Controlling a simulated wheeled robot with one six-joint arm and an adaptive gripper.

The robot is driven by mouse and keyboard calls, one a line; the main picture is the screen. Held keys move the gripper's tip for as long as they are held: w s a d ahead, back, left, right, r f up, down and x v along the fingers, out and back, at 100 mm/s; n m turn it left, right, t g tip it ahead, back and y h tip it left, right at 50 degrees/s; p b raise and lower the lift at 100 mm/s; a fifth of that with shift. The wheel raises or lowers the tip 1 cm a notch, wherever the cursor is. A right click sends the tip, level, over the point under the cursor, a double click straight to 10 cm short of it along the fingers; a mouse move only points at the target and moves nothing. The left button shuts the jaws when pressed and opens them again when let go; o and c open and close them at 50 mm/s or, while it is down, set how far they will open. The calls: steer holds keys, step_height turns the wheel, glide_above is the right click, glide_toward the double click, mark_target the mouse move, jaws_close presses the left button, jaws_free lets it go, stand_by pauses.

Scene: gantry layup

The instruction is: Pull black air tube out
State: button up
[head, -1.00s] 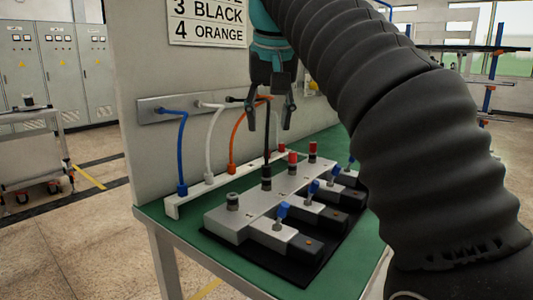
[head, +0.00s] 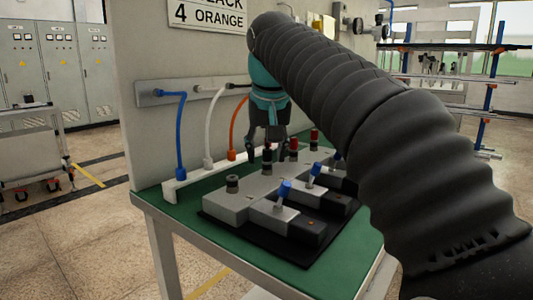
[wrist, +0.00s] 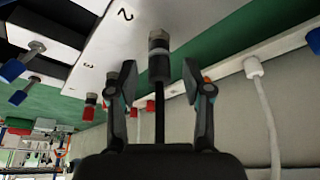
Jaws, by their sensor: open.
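The black air tube (wrist: 159,122) runs up the middle of the wrist view to a dark collar on a metal fitting (wrist: 159,43) beside the number 2. The tube appears seated in that fitting. My gripper (wrist: 159,82) is open, with one finger on each side of the tube just below the collar; neither finger visibly touches it. In the head view my gripper (head: 265,152) points down over the grey valve block (head: 225,206) and hides most of the tube. The tube's wall end (head: 237,85) shows at the panel.
Blue (head: 180,130), white (head: 211,120) and orange (head: 236,125) tubes rise from a white rail (head: 195,182) to the wall plate, left of my gripper. Blue levers (head: 284,188) and red-capped fittings (head: 293,146) stand close by on the green bench (head: 160,212).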

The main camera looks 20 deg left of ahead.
mark_target(266, 148)
steer(key=c, duration=0.9)
jaws_close()
steer(key=shift+r+p, duration=1.5)
steer(key=shift+p, duration=0.15)
steer(key=shift+r+p, duration=0.3)
steer(key=shift+r, duration=1.4)
